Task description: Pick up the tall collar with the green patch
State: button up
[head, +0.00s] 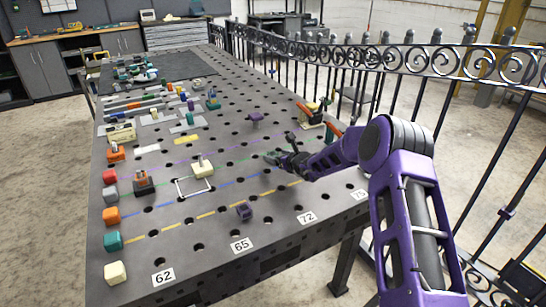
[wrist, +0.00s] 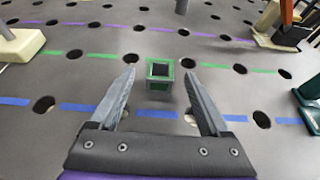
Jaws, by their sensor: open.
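In the wrist view, a small square collar with green edges and a dark open middle (wrist: 160,72) stands on the perforated table top, just ahead of my gripper. My gripper (wrist: 160,76) is open and empty. Its two fingers point forward, one toward each side of the collar, with a gap on both sides. I cannot tell how far the tips are above the table.
A purple flanged piece (head: 254,118) stands beyond my gripper. Orange-handled clamps (head: 308,113) are to its right. A railing (head: 370,60) runs along the right.

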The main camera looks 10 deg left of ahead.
jog(key=shift+x, duration=1.3)
grip_shut()
